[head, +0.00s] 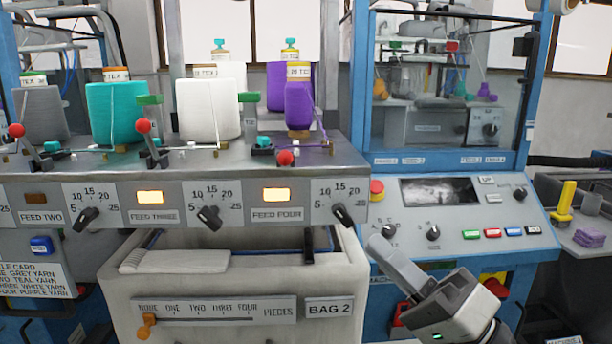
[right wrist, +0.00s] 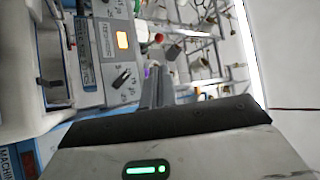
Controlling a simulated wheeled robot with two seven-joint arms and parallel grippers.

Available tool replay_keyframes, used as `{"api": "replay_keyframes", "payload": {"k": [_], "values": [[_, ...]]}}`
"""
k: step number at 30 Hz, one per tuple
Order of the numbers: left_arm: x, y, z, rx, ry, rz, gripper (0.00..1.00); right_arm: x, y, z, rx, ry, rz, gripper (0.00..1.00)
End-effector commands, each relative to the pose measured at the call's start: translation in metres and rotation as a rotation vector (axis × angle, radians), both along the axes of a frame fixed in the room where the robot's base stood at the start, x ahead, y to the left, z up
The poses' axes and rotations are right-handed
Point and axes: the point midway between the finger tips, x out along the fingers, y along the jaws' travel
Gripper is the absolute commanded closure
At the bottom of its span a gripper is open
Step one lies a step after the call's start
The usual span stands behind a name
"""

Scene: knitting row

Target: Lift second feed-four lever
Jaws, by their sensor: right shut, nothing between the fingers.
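The feed-four lever's red ball (head: 285,158) sits low at the front edge of the grey feed panel (head: 180,180), above the FEED FOUR label (head: 277,214). The lever's arm is hard to see from here. A small red ball, likely this one, shows in the right wrist view (right wrist: 158,37). The feed-three lever (head: 150,142) and another lever (head: 30,148) at the left stand up, with red balls on top. My right gripper (head: 378,243) is shut and empty, below and right of the panel, apart from the lever. Its fingers show in the right wrist view (right wrist: 154,82). My left gripper is not in view.
A purple yarn cone (head: 299,107) stands behind the feed-four lever. A dial knob (head: 342,215) sticks out at the panel's right end. A blue-framed control console (head: 450,210) stands behind my right gripper.

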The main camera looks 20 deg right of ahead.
Motion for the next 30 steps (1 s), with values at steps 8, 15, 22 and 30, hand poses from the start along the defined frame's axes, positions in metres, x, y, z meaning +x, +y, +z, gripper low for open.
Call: {"api": "replay_keyframes", "payload": {"k": [8,15,22,30], "values": [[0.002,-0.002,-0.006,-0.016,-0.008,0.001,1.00,0.012,0.005,0.005,0.001,-0.009,-0.006,1.00],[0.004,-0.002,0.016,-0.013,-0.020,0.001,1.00,0.041,0.023,0.032,0.003,-0.004,-0.001,1.00],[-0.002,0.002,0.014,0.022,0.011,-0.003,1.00,0.078,0.043,0.054,0.001,-0.003,-0.001,1.00],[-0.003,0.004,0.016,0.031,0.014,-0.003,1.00,0.104,0.057,0.066,-0.002,-0.001,-0.003,1.00]]}}
